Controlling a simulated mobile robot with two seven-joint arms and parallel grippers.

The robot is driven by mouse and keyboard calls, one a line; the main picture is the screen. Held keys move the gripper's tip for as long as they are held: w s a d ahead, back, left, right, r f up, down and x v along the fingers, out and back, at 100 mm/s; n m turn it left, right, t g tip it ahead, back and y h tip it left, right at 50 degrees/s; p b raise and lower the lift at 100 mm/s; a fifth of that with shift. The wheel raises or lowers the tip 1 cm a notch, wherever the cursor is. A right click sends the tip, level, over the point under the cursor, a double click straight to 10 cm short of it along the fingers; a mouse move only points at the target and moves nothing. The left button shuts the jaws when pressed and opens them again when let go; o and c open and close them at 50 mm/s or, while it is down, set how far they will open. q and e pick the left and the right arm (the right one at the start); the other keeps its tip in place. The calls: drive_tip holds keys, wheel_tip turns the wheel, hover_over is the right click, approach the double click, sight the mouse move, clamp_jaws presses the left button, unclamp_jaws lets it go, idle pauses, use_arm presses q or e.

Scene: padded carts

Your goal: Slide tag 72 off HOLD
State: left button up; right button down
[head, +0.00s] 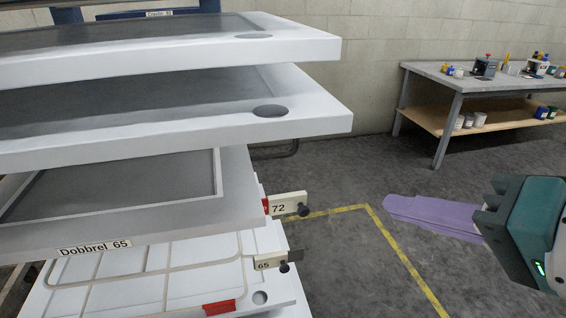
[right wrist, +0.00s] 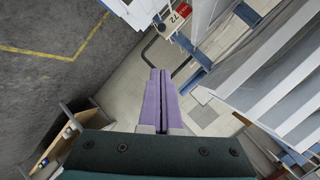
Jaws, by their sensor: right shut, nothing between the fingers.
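Tag 72 (head: 278,208) is a small white plate on the right edge of the cart's stacked panels in the head view. It has a dark round knob (head: 303,210) at its right end. A red patch (head: 265,206) shows at its left end; no word HOLD can be read on it. Tag 72 also shows at the top of the right wrist view (right wrist: 181,11), with red beside it. My right gripper (head: 390,204) has long purple fingers, closed together and empty, to the right of the tag and apart from it. The fingers also show in the right wrist view (right wrist: 160,74). My left gripper is out of view.
Tag 65 (head: 266,263) sits lower on the cart, with another red patch (head: 219,308) to its left. White padded panels (head: 310,118) overhang above tag 72. A workbench (head: 450,78) stands at the back right. The floor between cart and gripper is clear.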

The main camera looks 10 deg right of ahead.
approach(305, 203)
drive_tip(key=w+d, duration=0.2)
drive_tip(key=w, duration=0.1)
drive_tip(key=shift+w+a+f, duration=0.25)
drive_tip(key=shift+a+f, duration=0.35)
drive_tip(key=shift+a, duration=0.2)
drive_tip(key=shift+w+a+f, duration=0.25)
drive_tip(key=shift+a+f, duration=0.35)
drive_tip(key=shift+a, duration=0.2)
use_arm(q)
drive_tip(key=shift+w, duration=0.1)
